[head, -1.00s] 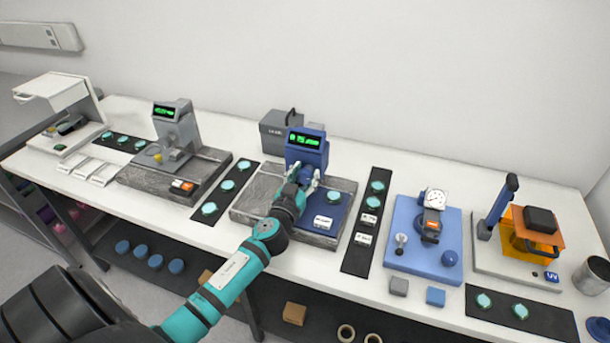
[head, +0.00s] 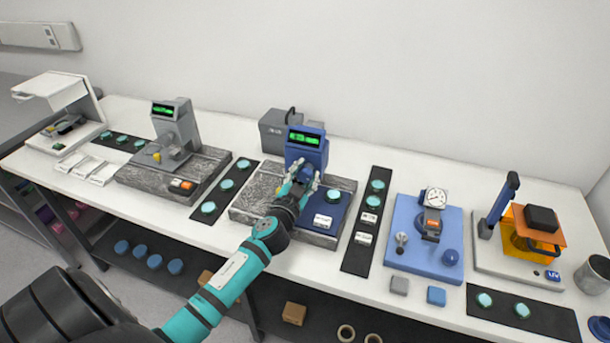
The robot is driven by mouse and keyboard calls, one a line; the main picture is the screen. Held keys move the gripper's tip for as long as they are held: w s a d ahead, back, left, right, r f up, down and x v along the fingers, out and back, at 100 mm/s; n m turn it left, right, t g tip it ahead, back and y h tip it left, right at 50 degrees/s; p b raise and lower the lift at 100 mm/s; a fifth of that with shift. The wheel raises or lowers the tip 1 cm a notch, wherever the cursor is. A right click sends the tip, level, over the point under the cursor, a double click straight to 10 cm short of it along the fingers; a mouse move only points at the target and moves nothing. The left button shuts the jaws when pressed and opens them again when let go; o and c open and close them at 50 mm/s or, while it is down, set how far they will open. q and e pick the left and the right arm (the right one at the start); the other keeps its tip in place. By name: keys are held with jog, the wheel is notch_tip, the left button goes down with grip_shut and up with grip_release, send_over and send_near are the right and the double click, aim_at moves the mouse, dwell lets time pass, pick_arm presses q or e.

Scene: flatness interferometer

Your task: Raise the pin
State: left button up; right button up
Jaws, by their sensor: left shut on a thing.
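The blue measuring instrument (head: 307,148), with a green lit display, stands on a grey stone base (head: 257,193) at the middle of the bench. My left gripper (head: 304,177) is at the front of its column, low over the base. The gripper is shut on the pin there. The fingers and wrist hide the pin, so its height cannot be told. A teal disc (head: 333,196) lies on the blue plate (head: 339,213), just right of the gripper. My right gripper is not in view.
A grey instrument (head: 178,130) stands to the left. Dark mats with teal discs flank the stone base, one of them on the right (head: 355,250). A blue gauge fixture (head: 425,215) and an orange UV station (head: 527,230) stand farther right. The bench front is mostly clear.

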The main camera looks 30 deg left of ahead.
pick_arm(q)
jog(key=m, duration=0.4)
jog(key=shift+d+m, duration=0.1)
jog(key=shift+m, duration=0.3)
jog(key=m, duration=0.3)
jog(key=shift+m, duration=0.3)
jog(key=m, duration=0.4)
jog(key=shift+f, duration=0.1)
jog(key=shift+f+m, duration=0.1)
jog(key=shift+m, duration=1.7)
jog(key=o, duration=1.2)
jog(key=shift+d, duration=0.1)
jog(key=v, duration=1.2)
